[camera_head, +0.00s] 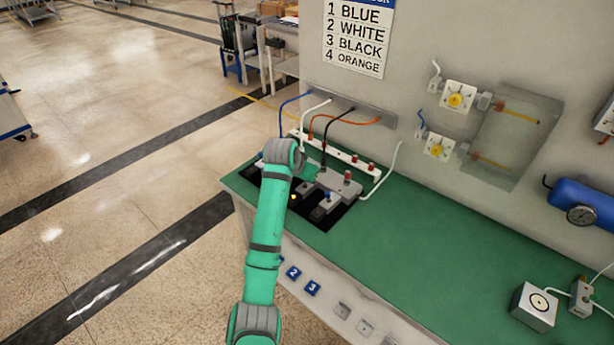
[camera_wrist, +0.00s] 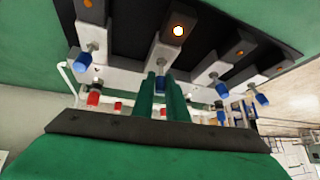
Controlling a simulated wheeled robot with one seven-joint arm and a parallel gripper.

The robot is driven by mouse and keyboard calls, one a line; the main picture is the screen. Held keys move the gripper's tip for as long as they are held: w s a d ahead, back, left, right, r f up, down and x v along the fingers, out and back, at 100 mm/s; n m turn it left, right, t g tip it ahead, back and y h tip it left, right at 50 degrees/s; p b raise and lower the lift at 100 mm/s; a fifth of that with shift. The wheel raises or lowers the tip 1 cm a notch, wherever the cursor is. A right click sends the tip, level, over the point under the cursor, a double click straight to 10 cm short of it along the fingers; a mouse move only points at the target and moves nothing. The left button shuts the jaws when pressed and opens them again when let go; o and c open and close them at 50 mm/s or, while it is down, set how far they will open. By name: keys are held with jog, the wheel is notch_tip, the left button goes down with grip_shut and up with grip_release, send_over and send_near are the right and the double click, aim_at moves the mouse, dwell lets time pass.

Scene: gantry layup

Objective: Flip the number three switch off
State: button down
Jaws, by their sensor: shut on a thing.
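A row of several grey switches with blue-capped levers sits in a black recess (camera_head: 318,222) in the green bench. In the wrist view, my gripper (camera_wrist: 165,90) is shut around the blue-capped lever of the second switch from the left (camera_wrist: 163,58). The lamp (camera_wrist: 178,31) in line with that switch is lit; the head view also shows the lit lamp (camera_head: 293,197). My arm hides much of the row in the head view. Blue number tiles 2 (camera_head: 293,272) and 3 (camera_head: 312,288) show on the bench front.
Neighbouring levers with blue caps stand close on both sides, such as the left one (camera_wrist: 82,62) and the right one (camera_wrist: 221,89). Coloured cables run to a white strip (camera_head: 350,159) behind. A sign (camera_head: 358,40) lists 3 as black.

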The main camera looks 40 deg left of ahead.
jog(key=t, duration=0.1)
jog(key=s+t, duration=0.1)
jog(key=t, duration=0.2)
jog(key=shift+s+a+n+t, duration=0.15)
jog(key=shift+s+n+t, duration=0.15)
dwell(0.5)
jog(key=c, duration=1.8)
grip_release()
jog(key=shift+o, duration=0.2)
jog(key=shift+s, duration=0.1)
jog(key=shift+t, duration=0.3)
jog(key=v, duration=1)
jog(key=shift+s+r, duration=0.2)
jog(key=shift+s, duration=0.15)
